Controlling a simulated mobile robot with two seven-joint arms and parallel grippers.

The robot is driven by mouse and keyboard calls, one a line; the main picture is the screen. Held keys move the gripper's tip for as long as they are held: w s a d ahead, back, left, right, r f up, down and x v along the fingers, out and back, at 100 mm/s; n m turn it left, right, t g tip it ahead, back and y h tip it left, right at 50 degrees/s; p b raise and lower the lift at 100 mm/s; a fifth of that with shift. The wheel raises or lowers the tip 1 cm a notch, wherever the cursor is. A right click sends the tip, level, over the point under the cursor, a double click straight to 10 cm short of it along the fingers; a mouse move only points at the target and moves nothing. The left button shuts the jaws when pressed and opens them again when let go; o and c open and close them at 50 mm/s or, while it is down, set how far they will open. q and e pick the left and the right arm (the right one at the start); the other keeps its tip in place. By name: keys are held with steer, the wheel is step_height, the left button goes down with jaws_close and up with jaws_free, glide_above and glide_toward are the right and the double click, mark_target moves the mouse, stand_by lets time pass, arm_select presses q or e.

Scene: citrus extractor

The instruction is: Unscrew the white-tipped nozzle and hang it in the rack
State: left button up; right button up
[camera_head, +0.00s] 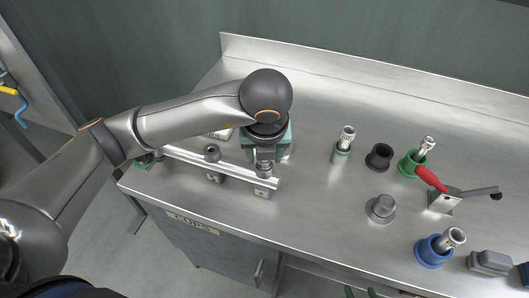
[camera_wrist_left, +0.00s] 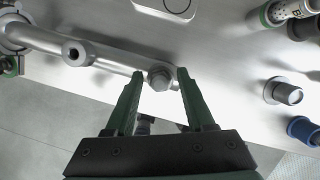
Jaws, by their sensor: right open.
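My left gripper (camera_head: 266,158) points down over the right end of a pale metal bar (camera_head: 220,167). In the left wrist view its green fingers (camera_wrist_left: 160,78) are open, one on each side of a hexagonal metal fitting (camera_wrist_left: 160,76) on the bar, with small gaps visible. Only green fingertips of my right gripper (camera_head: 360,292) show at the bottom edge, open. Other silver nozzles lean in a green holder (camera_head: 410,166) and a blue holder (camera_head: 430,252). I cannot tell which nozzle is white-tipped.
A black holder (camera_head: 380,157), a grey knob-like part (camera_head: 381,208) and a red-handled clamp (camera_head: 437,188) stand on the metal bench right of the bar. Another fitting (camera_head: 212,153) stands on the bar. Clear bench lies behind the nozzles.

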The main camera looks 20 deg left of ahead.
arm_select(q)
steer(key=m+h, duration=0.1)
steer(key=m, duration=0.5)
steer(key=shift+a+h, duration=0.1)
steer(key=shift+h, duration=0.3)
steer(key=m, duration=0.3)
steer(key=m+h, duration=0.1)
steer(key=m, duration=0.2)
steer(key=shift+g+h, duration=0.3)
